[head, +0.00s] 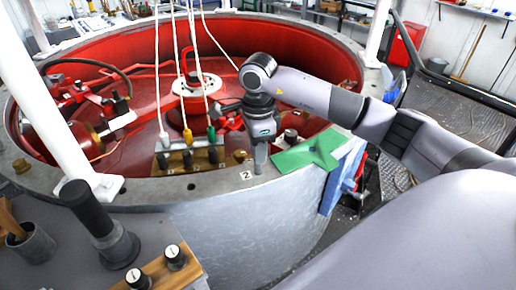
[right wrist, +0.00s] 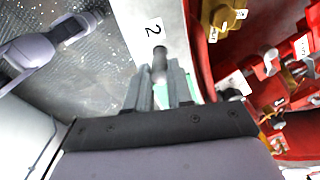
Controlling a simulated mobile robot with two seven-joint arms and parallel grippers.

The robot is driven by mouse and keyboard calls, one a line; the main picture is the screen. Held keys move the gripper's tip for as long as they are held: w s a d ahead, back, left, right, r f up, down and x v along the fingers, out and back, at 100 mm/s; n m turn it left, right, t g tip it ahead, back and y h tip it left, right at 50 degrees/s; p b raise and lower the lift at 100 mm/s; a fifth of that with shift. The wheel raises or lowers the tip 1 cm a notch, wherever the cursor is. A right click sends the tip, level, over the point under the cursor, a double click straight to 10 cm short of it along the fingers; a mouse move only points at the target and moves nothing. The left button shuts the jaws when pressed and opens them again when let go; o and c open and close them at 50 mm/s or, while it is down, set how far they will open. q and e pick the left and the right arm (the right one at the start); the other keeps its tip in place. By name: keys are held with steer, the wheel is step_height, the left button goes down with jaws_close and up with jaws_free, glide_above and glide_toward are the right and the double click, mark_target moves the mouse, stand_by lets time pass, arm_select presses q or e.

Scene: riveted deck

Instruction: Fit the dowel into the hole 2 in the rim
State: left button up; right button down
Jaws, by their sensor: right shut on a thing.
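My right gripper (head: 259,158) points down over the near rim (head: 205,186) of the large round tub. It is shut on a grey dowel (right wrist: 160,63), which stands about upright between the fingers in the right wrist view. The dowel's lower end is at the rim, right beside the label 2 (head: 246,175); the label also shows in the right wrist view (right wrist: 154,29). Hole 2 itself is hidden, and I cannot tell whether the dowel's end is in it or just above it. My left gripper is in neither view.
A wooden block with coloured plugs (head: 190,161) and a brass fitting (head: 240,156) sit left of the gripper. A green piece (head: 308,153) lies on the rim at right. A white post (head: 65,110) stands at left. A bench with dark knobs (head: 175,256) is in front.

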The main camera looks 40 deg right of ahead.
steer(key=shift+f+b, duration=0.55)
steer(key=shift+f, duration=0.2)
stand_by(0.5)
steer(key=c, duration=0.9)
jaws_free()
steer(key=shift+r, duration=0.1)
step_height(320, 180, up, 7)
steer(key=shift+r, duration=0.1)
